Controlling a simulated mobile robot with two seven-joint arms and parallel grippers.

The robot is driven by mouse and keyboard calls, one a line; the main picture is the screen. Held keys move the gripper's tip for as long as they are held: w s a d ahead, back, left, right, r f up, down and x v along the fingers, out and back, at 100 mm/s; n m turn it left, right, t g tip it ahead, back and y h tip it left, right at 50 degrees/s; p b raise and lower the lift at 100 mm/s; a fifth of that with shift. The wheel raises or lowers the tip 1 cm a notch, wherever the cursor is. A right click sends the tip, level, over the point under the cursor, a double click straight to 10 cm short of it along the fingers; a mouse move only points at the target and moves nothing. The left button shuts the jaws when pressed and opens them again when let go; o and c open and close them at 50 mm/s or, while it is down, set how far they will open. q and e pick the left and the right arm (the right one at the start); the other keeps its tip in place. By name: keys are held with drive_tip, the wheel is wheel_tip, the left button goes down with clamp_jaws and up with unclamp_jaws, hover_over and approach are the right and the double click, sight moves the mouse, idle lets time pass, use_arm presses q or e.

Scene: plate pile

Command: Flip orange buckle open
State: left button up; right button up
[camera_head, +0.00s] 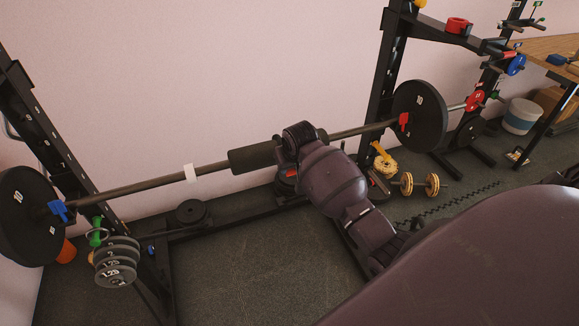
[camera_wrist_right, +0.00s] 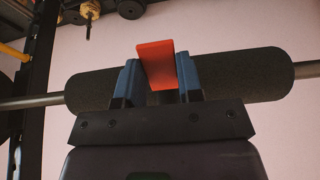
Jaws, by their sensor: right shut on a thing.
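An orange-red buckle (camera_wrist_right: 156,63) stands up as a flat tab between the two blue fingers of my right gripper (camera_wrist_right: 160,88) in the right wrist view. The gripper is shut on it. Behind it is a black foam pad (camera_wrist_right: 240,78) around the barbell bar. In the head view, my right arm reaches in from the lower right to the pad (camera_head: 254,157); its fingers and the buckle cannot be made out there. My left gripper is not in view.
The bar (camera_head: 130,182) spans a rack, with a black plate (camera_head: 20,222) at left and another (camera_head: 420,117) at right. A blue clip (camera_head: 58,211) and a red clip (camera_head: 404,119) sit near the plates. Small dumbbells (camera_head: 418,185) lie on the floor.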

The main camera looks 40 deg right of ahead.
sight(291, 173)
drive_tip(key=shift+w+r+g+y, duration=0.1)
drive_tip(key=shift+r+g+y, duration=0.35)
drive_tip(key=shift+g, duration=0.85)
drive_tip(key=shift+r, duration=0.1)
drive_tip(key=o, duration=0.9)
drive_tip(key=shift+o, duration=0.2)
wheel_tip(291, 173, up, 11)
drive_tip(key=s, duration=0.1)
drive_tip(key=shift+s+a, duration=0.15)
drive_tip(key=shift+s, duration=0.15)
drive_tip(key=shift+f, duration=0.2)
